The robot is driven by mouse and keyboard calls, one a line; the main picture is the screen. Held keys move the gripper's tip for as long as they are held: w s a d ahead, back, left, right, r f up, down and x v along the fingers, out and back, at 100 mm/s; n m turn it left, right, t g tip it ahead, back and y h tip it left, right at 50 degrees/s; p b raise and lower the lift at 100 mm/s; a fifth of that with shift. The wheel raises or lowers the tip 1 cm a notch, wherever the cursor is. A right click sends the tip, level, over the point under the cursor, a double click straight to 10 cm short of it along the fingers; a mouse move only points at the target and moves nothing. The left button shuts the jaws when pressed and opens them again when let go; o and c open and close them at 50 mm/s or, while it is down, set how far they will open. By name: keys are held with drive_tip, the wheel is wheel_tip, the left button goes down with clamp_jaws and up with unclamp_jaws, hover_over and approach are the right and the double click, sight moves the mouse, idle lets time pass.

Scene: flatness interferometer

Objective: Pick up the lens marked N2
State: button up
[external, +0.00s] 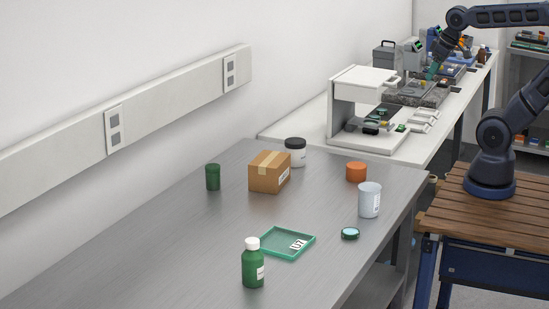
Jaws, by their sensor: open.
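I cannot read an N2 mark anywhere in this view. A small round dark-green piece with a pale glassy top (350,233) lies on the near grey table; it looks like a lens, but no mark on it is legible. Small round pieces (371,126) also sit under the white instrument on the far bench, too small to identify. My gripper (431,73) is at the far bench, above the grey stone slab, pointing down and to the left. It is open, and I see nothing held in it. The fingertips are small and partly lost among the equipment.
The white instrument (364,82) stands left of my gripper on the white bench (300,118). A dark stone slab (430,98) lies below my gripper. The near table holds a green tray marked U7 (270,246), a green bottle (253,268), a cardboard box (268,175) and several jars.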

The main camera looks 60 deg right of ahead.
drive_tip(key=w+a+r+n+g, duration=0.1)
drive_tip(key=w+a+n, duration=0.5)
drive_tip(key=a, duration=0.4)
drive_tip(key=w+a+n+g, duration=0.2)
drive_tip(key=w+a+n, duration=0.1)
drive_tip(key=w+a, duration=0.65)
drive_tip(key=n+h, duration=0.3)
drive_tip(key=n, duration=1.1)
hover_over(351, 230)
drive_tip(key=s+a, duration=0.1)
drive_tip(key=a, duration=0.2)
wheel_tip(351, 230, down, 20)
drive_tip(key=shift+s+x, duration=0.15)
drive_tip(key=shift+x, duration=2.45)
drive_tip(key=shift+s+x, duration=0.1)
drive_tip(key=shift+x, duration=2.5)
drive_tip(key=shift+c, duration=0.4)
